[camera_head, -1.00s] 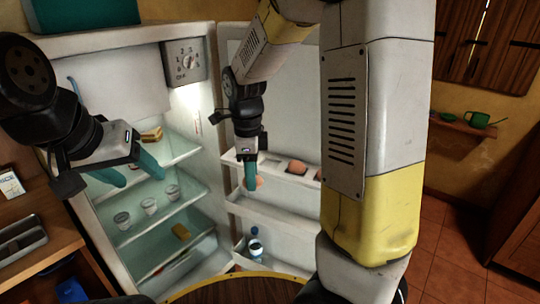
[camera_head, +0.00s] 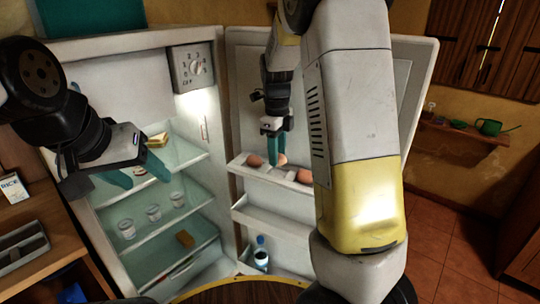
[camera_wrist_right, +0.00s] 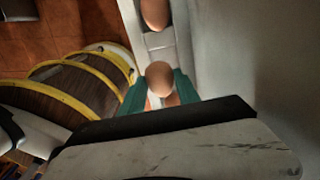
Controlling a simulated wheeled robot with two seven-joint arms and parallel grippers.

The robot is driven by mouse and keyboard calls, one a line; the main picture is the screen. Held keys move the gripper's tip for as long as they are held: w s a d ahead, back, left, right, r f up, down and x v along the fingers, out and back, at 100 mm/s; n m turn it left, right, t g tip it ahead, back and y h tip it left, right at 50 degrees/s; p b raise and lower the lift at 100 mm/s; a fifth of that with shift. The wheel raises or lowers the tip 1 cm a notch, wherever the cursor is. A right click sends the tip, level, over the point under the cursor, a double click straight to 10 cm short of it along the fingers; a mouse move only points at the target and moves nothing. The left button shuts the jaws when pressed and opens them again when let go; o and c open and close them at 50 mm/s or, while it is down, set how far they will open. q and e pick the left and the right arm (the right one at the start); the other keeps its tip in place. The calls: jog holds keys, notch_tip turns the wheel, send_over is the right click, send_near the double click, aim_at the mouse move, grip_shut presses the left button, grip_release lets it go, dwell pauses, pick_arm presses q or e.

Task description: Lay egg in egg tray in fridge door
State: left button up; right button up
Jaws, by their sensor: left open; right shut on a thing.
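The white egg tray (camera_head: 240,171) is on the inner side of the open fridge door. My right gripper (camera_head: 277,158) is shut on a brown egg (camera_head: 282,159) and holds it at the tray, between two other eggs; whether it touches the tray is unclear. One egg (camera_head: 255,160) sits to its left and another egg (camera_head: 304,176) to its right in the tray. In the right wrist view the held egg (camera_wrist_right: 159,77) is between the teal fingers, with a tray egg (camera_wrist_right: 155,14) beyond. My left gripper (camera_head: 135,178) is open and empty before the fridge shelves.
The fridge stands open, with several cups (camera_head: 153,212) on a glass shelf (camera_head: 185,202) and a sandwich (camera_head: 157,139) higher up. A lower door shelf (camera_head: 270,220) is empty; a bottle (camera_head: 261,253) stands below it. A counter (camera_head: 30,210) is at the left.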

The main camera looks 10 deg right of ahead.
aim_at(279, 162)
jog(key=shift+w+d+f, duration=0.1)
jog(key=shift+w+d, duration=0.3)
jog(key=shift+w, duration=0.2)
jog(key=shift+f, duration=1.7)
jog(key=shift+f, duration=0.3)
jog(key=o, duration=0.9)
